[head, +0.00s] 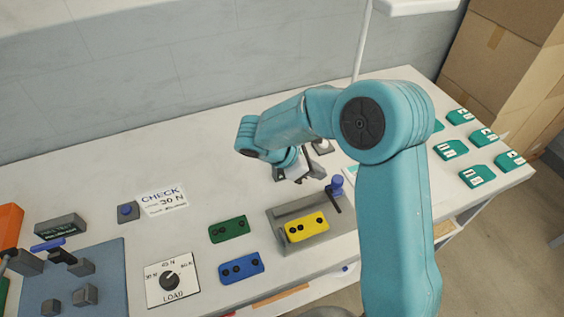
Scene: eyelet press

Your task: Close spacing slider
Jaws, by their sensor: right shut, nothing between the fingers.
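No part is labelled as the spacing slider, so I cannot tell for certain which it is. A grey fixture (272,214) holds a yellow block (306,227) with black holes. A blue knob (336,182) with a dark lever stands at the fixture's back right. My right gripper (299,179) is shut and empty, just behind the fixture and left of the knob. It appears apart from the knob; its fingertips are small and partly hidden by its own wrist. My left gripper is not in view.
Green (229,229) and blue (241,267) blocks lie left of the fixture. A load dial (171,284) is at the front. A blue mat (105,262) with grey blocks is at left. Teal cards (477,176) lie at right. The table's back left is clear.

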